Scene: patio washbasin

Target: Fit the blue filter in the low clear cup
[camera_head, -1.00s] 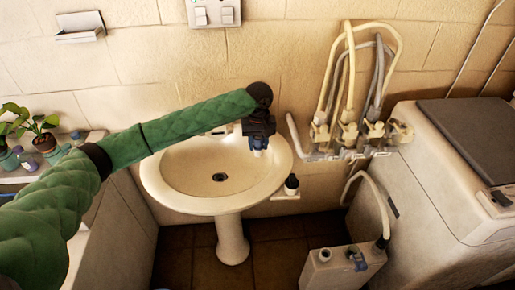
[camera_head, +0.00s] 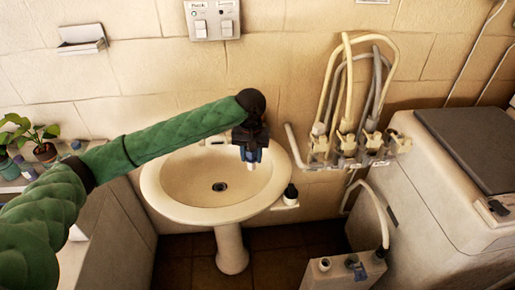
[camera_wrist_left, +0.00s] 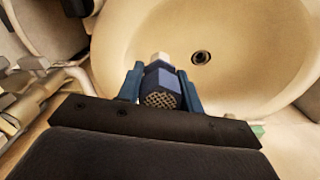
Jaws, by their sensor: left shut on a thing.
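My left gripper (camera_head: 250,158) is above the right part of the washbasin, its fingers pointing down. In the left wrist view its two blue fingers (camera_wrist_left: 162,92) are shut on the blue filter (camera_wrist_left: 160,82). The filter is dark blue with a mesh end towards the camera and a pale tip pointing away. In the head view only its pale lower tip (camera_head: 251,166) shows clearly below the fingers. I cannot make out the low clear cup with certainty in either view. My right gripper is not in view.
The washbasin (camera_head: 165,196) stands on a pedestal below the gripper. A small dark-topped object (camera_head: 290,192) sits at its right edge. Hoses and valves (camera_head: 345,142) are on the wall to the right. A white canister (camera_head: 335,272) and a large machine (camera_head: 450,215) stand further right.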

